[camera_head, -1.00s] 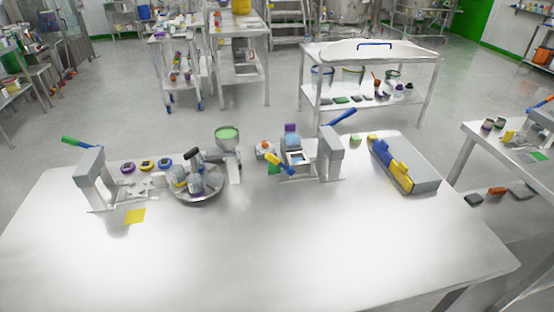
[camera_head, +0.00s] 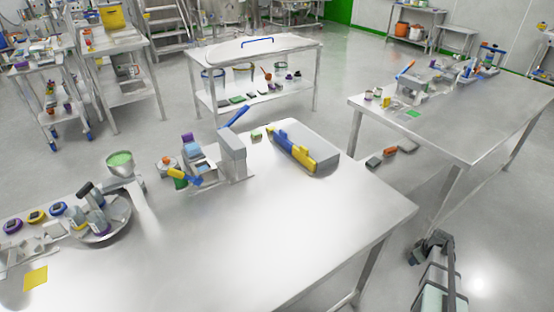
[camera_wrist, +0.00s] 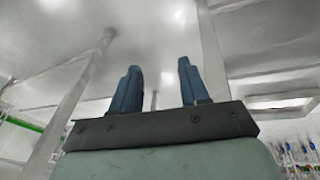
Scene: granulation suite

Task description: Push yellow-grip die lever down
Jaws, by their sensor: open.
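The yellow-grip lever (camera_head: 177,174) shows in the head view on the left side of a grey press (camera_head: 232,158) on the near table. My gripper (camera_head: 436,238) is at the lower right of the head view, beyond the table's right edge and far from the lever. In the wrist view, its two dark blue fingers (camera_wrist: 158,78) stand apart with nothing between them.
The near table (camera_head: 250,235) has a clear front and right area. A steel pan (camera_head: 118,226) and funnel (camera_head: 120,162) stand left. Another table (camera_head: 470,125) stands right. Table legs (camera_wrist: 75,110) rise near my gripper.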

